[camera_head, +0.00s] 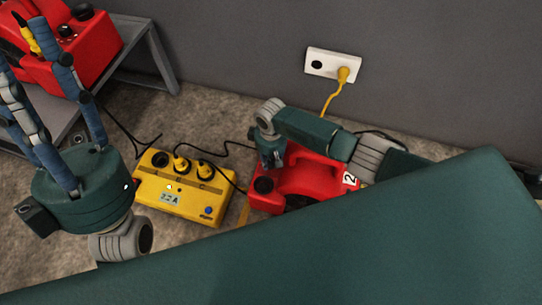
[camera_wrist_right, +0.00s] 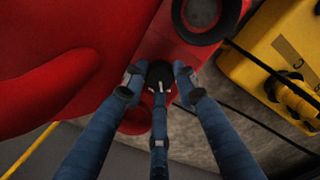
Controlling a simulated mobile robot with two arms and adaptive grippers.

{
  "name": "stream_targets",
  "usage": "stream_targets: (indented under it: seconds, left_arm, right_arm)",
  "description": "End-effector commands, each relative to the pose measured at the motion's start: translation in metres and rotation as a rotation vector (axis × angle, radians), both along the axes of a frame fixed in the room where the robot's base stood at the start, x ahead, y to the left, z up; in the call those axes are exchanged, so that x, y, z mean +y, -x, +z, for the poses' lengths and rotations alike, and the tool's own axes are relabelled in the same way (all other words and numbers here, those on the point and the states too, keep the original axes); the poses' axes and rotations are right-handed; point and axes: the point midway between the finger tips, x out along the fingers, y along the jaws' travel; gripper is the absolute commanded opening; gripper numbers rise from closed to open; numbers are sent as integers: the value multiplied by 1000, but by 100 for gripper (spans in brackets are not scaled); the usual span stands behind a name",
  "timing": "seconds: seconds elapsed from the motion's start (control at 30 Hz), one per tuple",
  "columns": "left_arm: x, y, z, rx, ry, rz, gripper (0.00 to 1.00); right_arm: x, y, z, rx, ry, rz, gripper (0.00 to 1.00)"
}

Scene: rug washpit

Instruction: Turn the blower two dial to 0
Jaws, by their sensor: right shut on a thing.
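The red blower two (camera_head: 325,180), labelled "2", stands on the floor at the centre right. Its red body also fills much of the right wrist view (camera_wrist_right: 60,60). My right gripper (camera_head: 270,160) is at the blower's top near its left end. In the right wrist view its blue fingers (camera_wrist_right: 160,85) are closed around a small black dial (camera_wrist_right: 159,71) with a pale mark. The dial's number scale cannot be read, and the dial is hidden in the head view. My left gripper (camera_head: 30,55) is raised at the left, fingers spread and empty.
A yellow power box (camera_head: 185,208) with plugs and a small display sits left of the blower. Another red machine (camera_head: 75,40) rests on a grey table (camera_head: 155,55) at the back left. A wall socket (camera_head: 318,64) holds a yellow plug. Black cables cross the floor.

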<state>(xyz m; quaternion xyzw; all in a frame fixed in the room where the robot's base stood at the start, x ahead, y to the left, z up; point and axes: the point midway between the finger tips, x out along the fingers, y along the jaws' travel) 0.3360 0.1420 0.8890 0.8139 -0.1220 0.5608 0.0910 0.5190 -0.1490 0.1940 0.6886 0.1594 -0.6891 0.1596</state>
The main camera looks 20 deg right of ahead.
Motion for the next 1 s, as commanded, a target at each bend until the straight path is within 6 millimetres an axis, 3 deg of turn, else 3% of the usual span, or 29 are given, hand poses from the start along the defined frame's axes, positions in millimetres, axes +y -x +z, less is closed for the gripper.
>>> stream_targets:
  seconds: [0.1,0.4,1.0]
  left_arm:
    - [-6,-25,-6,110,-35,6,40]
    - [-13,-61,-27,285,-89,15,40]
    - [-17,-83,-45,400,-124,22,40]
  right_arm:
    - [1,1,1,3,-1,108,2]
    - [1,1,0,3,-1,393,2]
    - [1,1,-1,1,-2,843,2]
